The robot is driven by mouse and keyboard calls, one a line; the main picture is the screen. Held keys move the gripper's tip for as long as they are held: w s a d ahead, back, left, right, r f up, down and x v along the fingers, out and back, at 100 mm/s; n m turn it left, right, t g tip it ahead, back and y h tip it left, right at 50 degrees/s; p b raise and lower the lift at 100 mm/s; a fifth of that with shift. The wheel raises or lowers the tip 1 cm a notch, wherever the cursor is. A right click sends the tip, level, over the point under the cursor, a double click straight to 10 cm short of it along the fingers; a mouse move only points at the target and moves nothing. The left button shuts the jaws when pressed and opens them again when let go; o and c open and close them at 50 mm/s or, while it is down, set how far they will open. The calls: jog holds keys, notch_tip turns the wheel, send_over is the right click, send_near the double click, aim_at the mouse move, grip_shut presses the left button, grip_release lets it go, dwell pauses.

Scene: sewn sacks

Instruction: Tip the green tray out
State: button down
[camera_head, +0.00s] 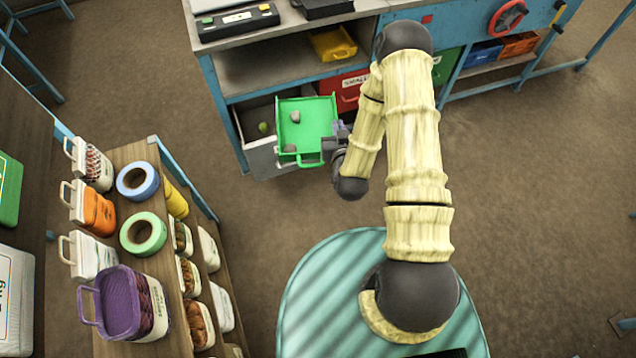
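The green tray (318,118) is at the workbench, over or partly in an open grey drawer (265,160); I cannot tell whether it rests there. It looks about level, with a green handle (310,164) at its near side. Two small greyish lumps (295,117) (290,149) lie in it. My gripper (330,143) is at the tray's near right edge, close to the handle. Its fingers are small and partly hidden, so I cannot tell whether they grip the tray. A small green round thing (263,127) lies in the drawer, left of the tray.
A red drawer front (345,88) and a yellow bin (332,43) are beside and above the tray. The floor (540,190) at right is clear.

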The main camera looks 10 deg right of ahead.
jog(key=s+a+f+b, duration=0.1)
jog(key=a+f+b, duration=0.2)
jog(key=f+b, duration=0.7)
jog(key=s+a+f+b, duration=0.2)
jog(key=f+b, duration=0.8)
jog(key=b, duration=0.6)
jog(key=shift+s+a+f+t, duration=0.25)
jog(key=shift+a+f+t, duration=0.1)
jog(key=shift+a, duration=0.2)
